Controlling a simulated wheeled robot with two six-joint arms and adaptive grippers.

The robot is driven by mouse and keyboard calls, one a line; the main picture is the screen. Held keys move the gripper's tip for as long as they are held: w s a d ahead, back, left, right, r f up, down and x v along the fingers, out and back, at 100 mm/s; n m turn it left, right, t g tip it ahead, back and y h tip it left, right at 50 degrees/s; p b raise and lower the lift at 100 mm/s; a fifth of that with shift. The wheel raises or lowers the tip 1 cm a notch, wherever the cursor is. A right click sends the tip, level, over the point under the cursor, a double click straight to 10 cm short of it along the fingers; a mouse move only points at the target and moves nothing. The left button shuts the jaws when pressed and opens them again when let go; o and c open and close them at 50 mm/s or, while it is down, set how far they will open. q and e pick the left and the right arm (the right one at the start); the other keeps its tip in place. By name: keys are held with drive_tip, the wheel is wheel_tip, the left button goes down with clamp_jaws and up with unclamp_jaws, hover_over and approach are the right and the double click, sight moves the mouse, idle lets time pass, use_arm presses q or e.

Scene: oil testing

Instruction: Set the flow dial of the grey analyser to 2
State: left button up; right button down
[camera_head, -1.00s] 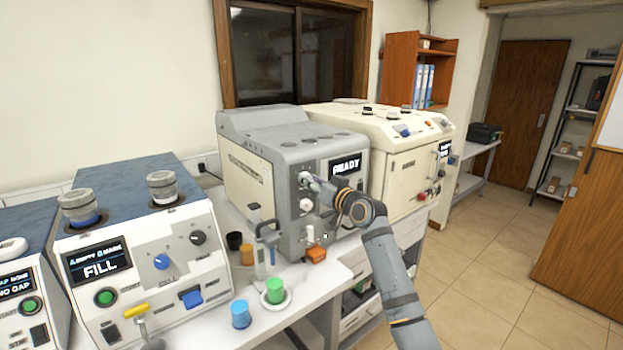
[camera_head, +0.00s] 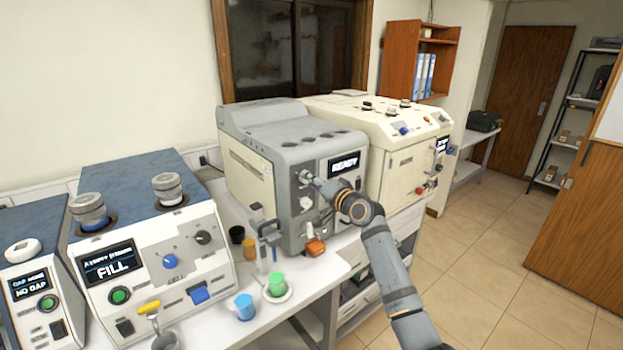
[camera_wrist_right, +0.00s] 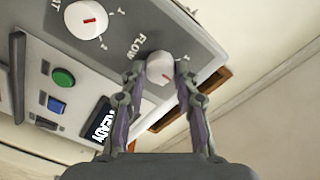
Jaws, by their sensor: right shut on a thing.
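The grey analyser (camera_head: 262,150) stands on the bench in the middle of the head view, its screen (camera_head: 343,163) reading READY. In the right wrist view the white flow dial (camera_wrist_right: 161,70) sits beside the word FLOW and carries a red pointer mark. My right gripper (camera_wrist_right: 164,80) has a finger on each side of this dial and is shut on it. In the head view my right gripper (camera_head: 312,180) is at the analyser's front panel and covers the dial. The number under the pointer is too small to tell. My left gripper is not in view.
A second white dial (camera_wrist_right: 86,20) sits near the flow dial, with a green button (camera_wrist_right: 63,78) and a blue button (camera_wrist_right: 56,104) beyond.

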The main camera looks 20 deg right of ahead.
idle(0.4)
drive_tip(key=c, duration=1)
unclamp_jaws()
drive_tip(key=v, duration=1.2)
